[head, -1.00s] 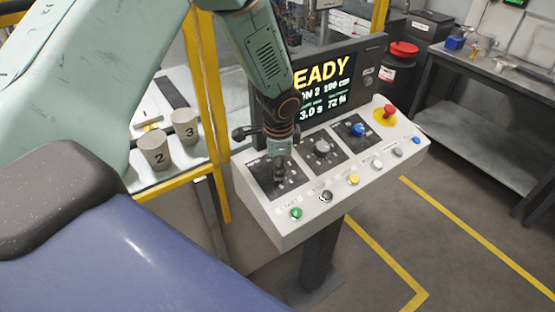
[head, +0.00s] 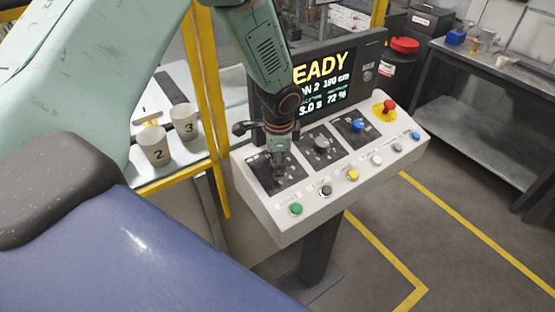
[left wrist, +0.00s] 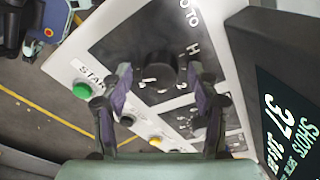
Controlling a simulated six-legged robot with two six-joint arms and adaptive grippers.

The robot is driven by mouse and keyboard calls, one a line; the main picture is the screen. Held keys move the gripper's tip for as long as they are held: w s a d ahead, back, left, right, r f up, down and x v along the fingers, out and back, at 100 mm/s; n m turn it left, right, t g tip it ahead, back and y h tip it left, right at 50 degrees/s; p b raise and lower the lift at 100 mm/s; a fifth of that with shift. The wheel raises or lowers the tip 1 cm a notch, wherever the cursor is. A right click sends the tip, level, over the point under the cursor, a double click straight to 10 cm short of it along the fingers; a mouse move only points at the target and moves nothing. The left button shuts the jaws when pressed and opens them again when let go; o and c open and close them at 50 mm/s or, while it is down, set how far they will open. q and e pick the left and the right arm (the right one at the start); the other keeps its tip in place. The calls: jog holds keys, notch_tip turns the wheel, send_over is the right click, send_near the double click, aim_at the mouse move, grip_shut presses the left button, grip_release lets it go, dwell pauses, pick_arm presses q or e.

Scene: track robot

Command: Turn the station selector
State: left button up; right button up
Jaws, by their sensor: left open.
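The station selector looks to be the black round knob (left wrist: 157,70) on the leftmost dark plate of the console, with small numerals around it in the left wrist view. My left gripper (head: 278,172) points down over that plate (head: 264,184) in the head view and hides the knob there. In the left wrist view its two fingers (left wrist: 160,78) are spread, one on each side of the knob. I cannot tell whether they touch it. My right gripper is not in view.
A grey knob (head: 321,144) and a blue knob (head: 358,126) sit right of the gripper. A red mushroom button (head: 389,106) is at the far right. A green button (head: 295,209) and several others line the front edge. Cups (head: 155,146) stand behind the yellow frame on the left.

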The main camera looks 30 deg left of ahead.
pick_arm(q)
jog(key=shift+r, duration=0.15)
notch_tip(320, 180, up, 12)
jog(key=s+d, duration=0.1)
jog(key=shift+s+f, duration=0.25)
jog(key=shift+s, duration=0.05)
jog(key=shift+s+d, duration=0.1)
dwell(0.6)
